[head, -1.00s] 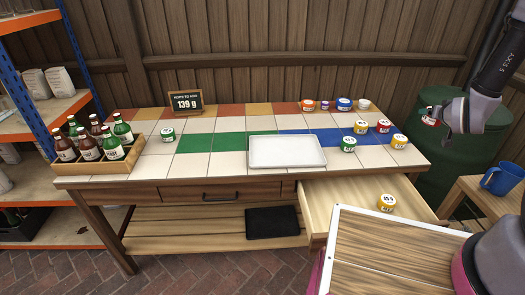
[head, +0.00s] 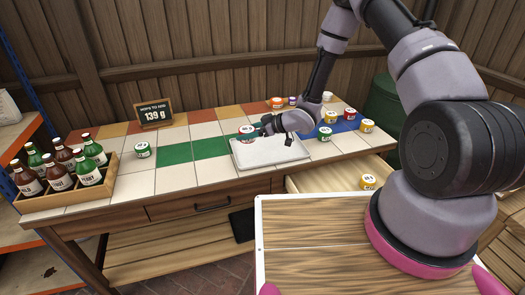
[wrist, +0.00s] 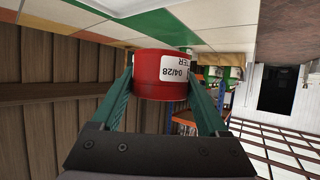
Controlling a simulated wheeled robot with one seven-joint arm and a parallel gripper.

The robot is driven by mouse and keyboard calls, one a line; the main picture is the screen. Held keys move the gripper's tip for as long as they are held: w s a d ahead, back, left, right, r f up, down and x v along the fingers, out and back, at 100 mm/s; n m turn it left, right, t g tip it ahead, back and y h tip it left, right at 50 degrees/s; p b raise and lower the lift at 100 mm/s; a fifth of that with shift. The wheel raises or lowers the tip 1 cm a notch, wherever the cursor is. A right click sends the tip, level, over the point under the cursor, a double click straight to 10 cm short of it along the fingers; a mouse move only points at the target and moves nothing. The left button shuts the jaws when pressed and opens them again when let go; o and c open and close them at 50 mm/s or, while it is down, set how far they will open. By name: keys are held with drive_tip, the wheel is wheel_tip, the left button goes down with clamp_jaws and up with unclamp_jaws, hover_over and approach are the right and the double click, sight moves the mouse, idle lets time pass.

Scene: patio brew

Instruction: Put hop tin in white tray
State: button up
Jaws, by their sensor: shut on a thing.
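My gripper (head: 260,130) is shut on a red tin (head: 247,129) with a white label. In the wrist view the tin (wrist: 162,75) sits between both fingers, and part of its label reads 04/28. In the head view the tin shows at the back left corner of the white tray (head: 270,155). The tray lies flat on the tiled table and looks empty, though my gripper covers part of it. I cannot tell how high the tin is above the tray.
A green-banded tin (head: 142,150) stands left on the table. Yellow, green and red tins cluster right of the tray, including a yellow one (head: 367,126). A bottle crate (head: 65,195) is at the left end. A yellow tin (head: 367,182) is in the open drawer.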

sight(249, 160)
wheel_tip(249, 160, down, 9)
drive_tip(key=shift+d+f, duration=0.1)
drive_tip(key=shift+f, duration=0.05)
drive_tip(key=shift+f, duration=0.1)
idle(0.3)
drive_tip(key=o, duration=1.2)
drive_tip(key=shift+o, duration=0.2)
drive_tip(key=shift+s+d+r, duration=0.1)
drive_tip(key=shift+d+r, duration=0.15)
drive_tip(key=shift+d, duration=0.05)
drive_tip(key=v, duration=1.1)
drive_tip(key=shift+d+r, duration=0.1)
drive_tip(key=shift+d, duration=0.05)
